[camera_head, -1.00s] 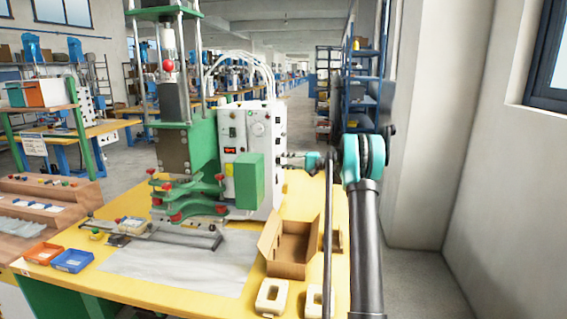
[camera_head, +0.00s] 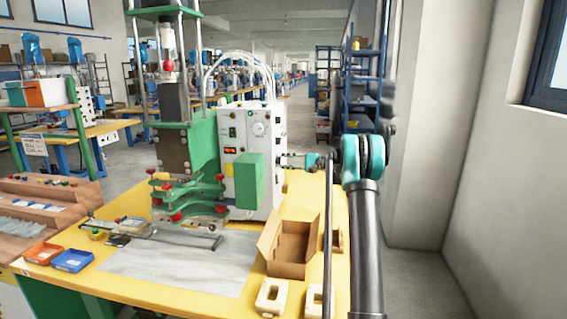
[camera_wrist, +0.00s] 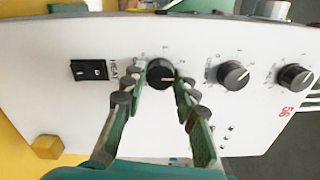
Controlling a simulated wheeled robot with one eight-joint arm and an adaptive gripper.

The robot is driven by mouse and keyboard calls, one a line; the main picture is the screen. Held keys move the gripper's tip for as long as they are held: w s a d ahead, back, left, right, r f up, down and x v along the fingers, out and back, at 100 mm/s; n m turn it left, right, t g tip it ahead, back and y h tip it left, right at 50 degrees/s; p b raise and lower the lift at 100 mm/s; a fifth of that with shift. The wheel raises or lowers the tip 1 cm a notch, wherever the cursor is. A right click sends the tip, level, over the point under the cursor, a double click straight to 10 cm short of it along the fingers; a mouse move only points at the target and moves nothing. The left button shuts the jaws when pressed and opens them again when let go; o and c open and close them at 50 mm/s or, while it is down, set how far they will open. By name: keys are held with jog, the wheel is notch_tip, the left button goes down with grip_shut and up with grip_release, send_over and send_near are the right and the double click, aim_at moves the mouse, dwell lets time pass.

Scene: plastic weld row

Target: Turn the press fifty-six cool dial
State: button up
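In the wrist view a white panel bears a red "56" and a row of three black dials: one in the middle (camera_wrist: 160,73), one right of it (camera_wrist: 232,75) and one at the far right (camera_wrist: 294,77). Their small labels are too blurred or covered to read, so I cannot tell which is the cool dial. My gripper (camera_wrist: 162,80) is open, its green fingers on either side of the middle dial; contact is unclear. That dial's white mark points right. In the head view my gripper (camera_head: 312,161) is at the right side of the white control box (camera_head: 268,155).
A black rocker switch (camera_wrist: 90,70) marked HEAT sits left of the middle dial. The green press (camera_head: 190,145) stands left of the box. An open cardboard box (camera_head: 290,267) and pale plastic parts (camera_head: 271,297) lie on the yellow table (camera_head: 200,300) below my arm.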

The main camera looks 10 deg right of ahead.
jog(key=o, duration=0.4)
jog(key=v, duration=1.2)
